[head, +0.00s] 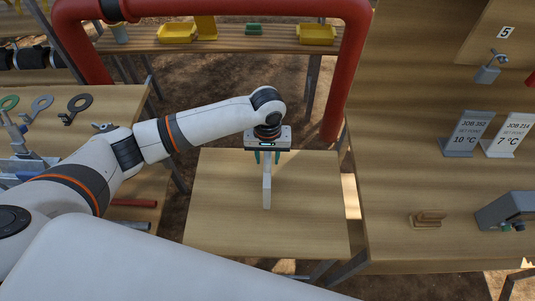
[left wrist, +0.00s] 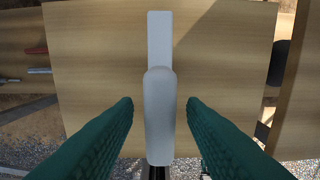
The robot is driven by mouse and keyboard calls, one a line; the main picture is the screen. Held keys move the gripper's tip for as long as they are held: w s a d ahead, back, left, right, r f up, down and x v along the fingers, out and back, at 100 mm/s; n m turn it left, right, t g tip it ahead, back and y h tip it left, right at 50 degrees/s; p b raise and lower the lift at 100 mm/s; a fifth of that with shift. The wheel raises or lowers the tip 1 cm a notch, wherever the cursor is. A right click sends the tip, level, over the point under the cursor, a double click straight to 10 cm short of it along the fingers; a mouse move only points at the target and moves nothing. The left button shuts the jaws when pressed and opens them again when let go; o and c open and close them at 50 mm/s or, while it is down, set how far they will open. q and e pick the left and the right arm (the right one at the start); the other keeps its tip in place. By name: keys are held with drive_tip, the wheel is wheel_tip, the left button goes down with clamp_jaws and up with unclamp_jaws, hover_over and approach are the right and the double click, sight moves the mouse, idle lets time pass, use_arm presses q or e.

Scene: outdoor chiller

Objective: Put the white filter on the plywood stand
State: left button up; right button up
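A slim white piece, which I take to be the white filter (head: 267,188), is at the middle table, below and between the fingers of my left gripper (head: 267,159). In the left wrist view the filter (left wrist: 159,110) has a thick rounded near part and a flat, narrower far part. The green fingers of my left gripper (left wrist: 160,103) stand apart on either side of it, with a gap on both sides. A small wooden piece with raised slats, likely the plywood stand (head: 428,219), sits on the right-hand table, apart from the gripper. My right gripper is not in view.
The middle table (head: 220,215) is otherwise bare. A gap separates it from the right table (head: 395,190). That table holds two job cards (head: 467,133), a grey device (head: 508,211) and a padlock (head: 488,73) above. A red pipe (head: 345,75) arches behind. Yellow trays (head: 318,34) stand farther back.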

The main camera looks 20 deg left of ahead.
use_arm(q)
wheel_tip(320, 180, up, 12)
drive_tip(key=b, duration=0.2)
drive_tip(key=shift+r, duration=0.15)
idle(0.6)
